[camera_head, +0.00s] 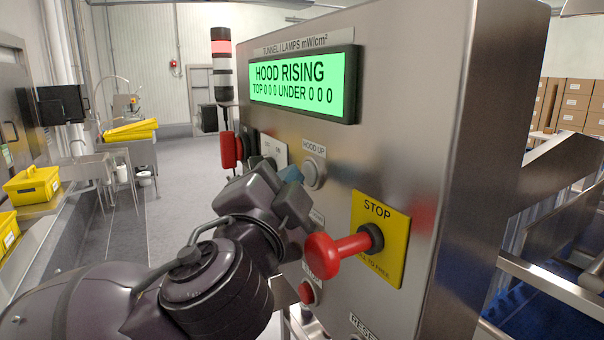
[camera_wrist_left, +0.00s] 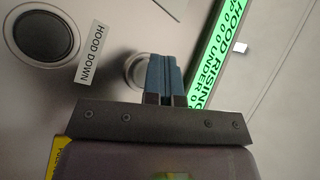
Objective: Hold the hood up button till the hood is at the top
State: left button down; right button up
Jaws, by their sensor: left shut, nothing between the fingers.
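The HOOD UP button (camera_head: 313,172) is a round grey button with a metal ring, under its label on the steel panel (camera_head: 440,120). The green display (camera_head: 303,84) reads HOOD RISING, TOP 0 0 0, UNDER 0 0 0. In the left wrist view the fingertips (camera_wrist_left: 164,62) partly cover a round button (camera_wrist_left: 136,70); contact cannot be seen clearly. The HOOD DOWN label (camera_wrist_left: 93,52) and a dark round button (camera_wrist_left: 45,38) lie beside it. My right gripper is not in view.
A red STOP mushroom button (camera_head: 325,256) on a yellow plate (camera_head: 385,235) sticks out close to my left wrist. A small red button (camera_head: 306,292) sits below. A lamp tower (camera_head: 222,75) stands behind the panel. Conveyor framing (camera_head: 560,285) is at right. The floor at left is clear.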

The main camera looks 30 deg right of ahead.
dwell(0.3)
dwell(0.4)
pick_arm(q)
jog(key=shift+a, duration=0.15)
dwell(0.3)
jog(key=shift+a, duration=0.8)
jog(key=a, duration=0.5)
jog(key=shift+s+p, duration=0.15)
jog(key=shift+p, duration=0.2)
dwell(0.4)
